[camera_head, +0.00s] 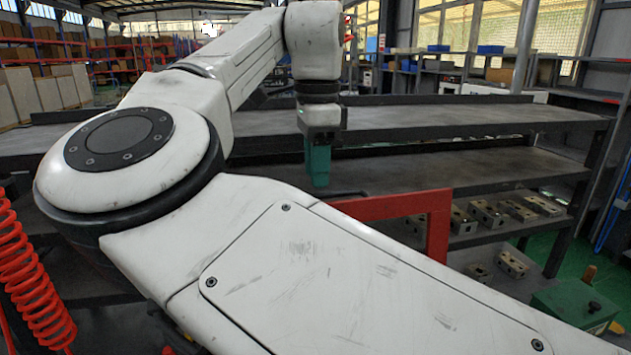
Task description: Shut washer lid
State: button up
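My arm crosses the picture, and its wrist hangs down in front of the shelves. At its end is a dark and teal block, which I take as my gripper (318,172). I cannot make out separate fingers, so I cannot tell if it is open or shut, or if it holds anything. No washer or lid can be clearly recognised. A green box (572,306) with a black knob on top is at the lower right; I cannot tell if it is part of a washer. My large white arm link hides much of the foreground.
A dark steel rack with long shelves (440,118) spans the middle. Several metal valve blocks (488,215) sit on its lower levels at the right. A red frame (437,225) stands behind my arm link. The upper shelf is mostly bare. Green floor shows at the right.

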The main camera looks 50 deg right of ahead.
jog(key=shift+f, duration=1.6)
grip_shut()
